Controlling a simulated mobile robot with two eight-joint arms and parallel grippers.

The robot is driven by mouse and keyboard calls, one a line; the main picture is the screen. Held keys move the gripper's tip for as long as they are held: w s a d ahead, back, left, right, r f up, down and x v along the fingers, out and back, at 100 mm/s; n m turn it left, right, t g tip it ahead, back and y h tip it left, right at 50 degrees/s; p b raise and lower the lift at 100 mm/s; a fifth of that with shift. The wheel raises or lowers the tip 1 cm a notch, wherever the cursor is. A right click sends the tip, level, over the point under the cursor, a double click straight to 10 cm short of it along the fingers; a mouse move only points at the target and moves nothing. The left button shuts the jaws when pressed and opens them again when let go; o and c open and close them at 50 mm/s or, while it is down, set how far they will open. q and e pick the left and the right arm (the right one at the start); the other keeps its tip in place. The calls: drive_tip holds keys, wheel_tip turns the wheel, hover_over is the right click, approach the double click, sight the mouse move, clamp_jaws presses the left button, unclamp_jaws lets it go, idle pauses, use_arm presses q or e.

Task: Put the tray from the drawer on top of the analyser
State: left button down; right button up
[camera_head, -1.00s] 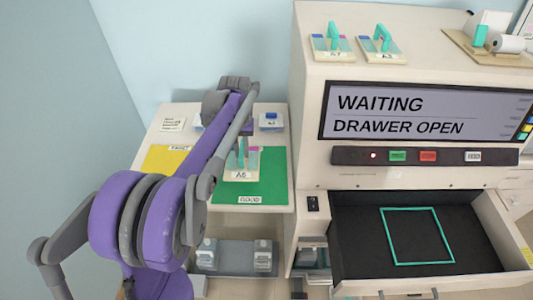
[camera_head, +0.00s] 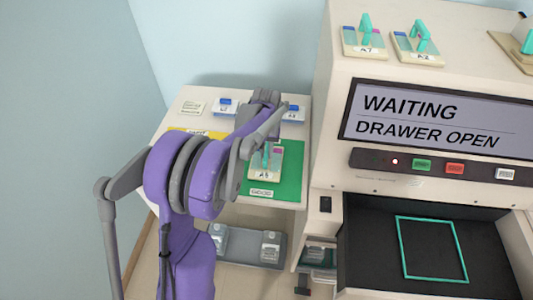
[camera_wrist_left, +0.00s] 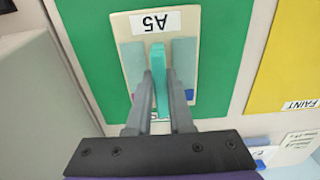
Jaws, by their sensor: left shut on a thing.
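A cream tray labelled A5 (camera_head: 263,175) with a teal upright handle is over the green GOOD mat (camera_head: 290,165) on the side table. In the left wrist view the tray (camera_wrist_left: 188,52) shows upside down. My left gripper (camera_wrist_left: 160,85) is shut on its teal handle (camera_wrist_left: 158,70); I cannot tell whether the tray touches the mat. The analyser (camera_head: 335,130) stands to the right, its screen reading WAITING, DRAWER OPEN. Its drawer (camera_head: 380,240) is open and holds no tray, only a teal square outline. Two trays, A7 (camera_head: 364,48) and A2 (camera_head: 416,54), stand on its top.
A yellow FAINT mat (camera_wrist_left: 295,70) lies beside the green one, partly behind my arm. Small blue-white items (camera_head: 224,107) sit at the table's back. A grey shelf tray (camera_head: 245,248) holds several small containers below. A roll holder stands at the analyser's right top edge.

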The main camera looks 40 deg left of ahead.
use_arm(q)
drive_tip(key=shift+f, duration=0.2)
drive_tip(key=shift+f, duration=0.15)
drive_tip(key=c, duration=0.8)
unclamp_jaws()
